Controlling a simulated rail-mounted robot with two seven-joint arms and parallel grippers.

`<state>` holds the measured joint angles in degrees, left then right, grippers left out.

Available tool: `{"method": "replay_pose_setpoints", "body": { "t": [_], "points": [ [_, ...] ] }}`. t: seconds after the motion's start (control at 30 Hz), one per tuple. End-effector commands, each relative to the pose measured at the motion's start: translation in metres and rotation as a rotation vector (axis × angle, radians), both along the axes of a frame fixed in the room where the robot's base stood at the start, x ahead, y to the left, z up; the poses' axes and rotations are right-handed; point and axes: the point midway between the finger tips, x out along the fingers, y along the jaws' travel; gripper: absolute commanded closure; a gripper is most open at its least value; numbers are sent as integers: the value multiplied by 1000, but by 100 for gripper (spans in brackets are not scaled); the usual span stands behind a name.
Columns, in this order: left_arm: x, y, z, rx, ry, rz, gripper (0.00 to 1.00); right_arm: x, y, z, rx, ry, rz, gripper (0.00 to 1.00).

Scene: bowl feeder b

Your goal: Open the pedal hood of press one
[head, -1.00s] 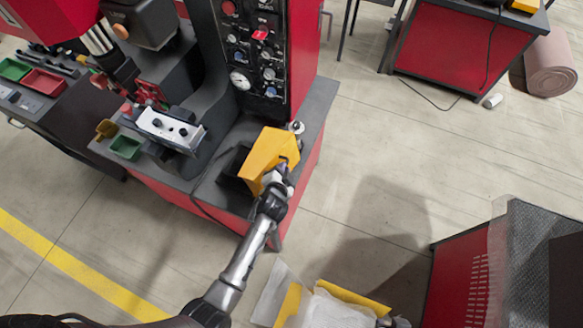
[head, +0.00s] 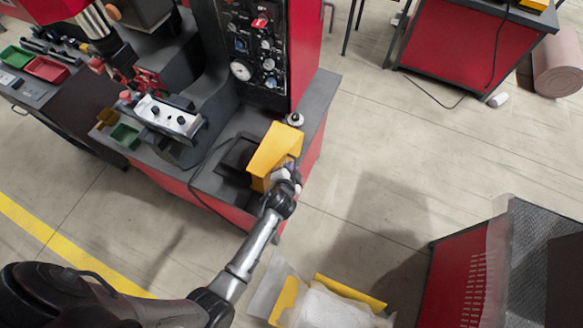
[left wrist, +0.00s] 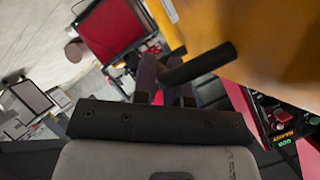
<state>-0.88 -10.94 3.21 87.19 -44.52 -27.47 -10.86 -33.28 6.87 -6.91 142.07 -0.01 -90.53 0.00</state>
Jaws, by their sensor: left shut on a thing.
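The yellow pedal hood (head: 273,148) stands on the dark base top of the red press. It sits tilted beside a black pedal block (head: 238,155), which shows to its left. My left gripper (head: 287,178) is at the hood's front right side, its arm coming up from below. In the left wrist view the gripper's fingers (left wrist: 170,88) are shut on a dark bar handle (left wrist: 203,64), next to the yellow hood wall (left wrist: 250,40). The exact contact is partly hidden by the hand. My right gripper is not in view.
The press's gauge panel (head: 258,45) rises behind the hood. A grey control box (head: 168,118) and a green tray (head: 125,135) are to the left. A red cabinet (head: 460,268) and a yellow-edged bin (head: 350,292) stand at lower right. The floor to the right is open.

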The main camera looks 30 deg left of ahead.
Motion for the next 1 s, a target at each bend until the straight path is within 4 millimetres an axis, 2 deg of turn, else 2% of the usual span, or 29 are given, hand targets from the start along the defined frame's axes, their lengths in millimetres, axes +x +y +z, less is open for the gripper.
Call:
{"method": "replay_pose_setpoints", "body": {
  "t": [0.07,0.1,0.33,1.0],
  "points": [
    [-2,3,-3,1,8,6,100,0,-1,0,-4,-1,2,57],
    [-2,3,-3,2,8,6,84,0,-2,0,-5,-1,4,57],
    [-1,2,-1,1,4,3,62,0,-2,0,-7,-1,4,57],
    [3,-4,5,1,-6,-16,62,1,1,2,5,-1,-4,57]
  ]
}}
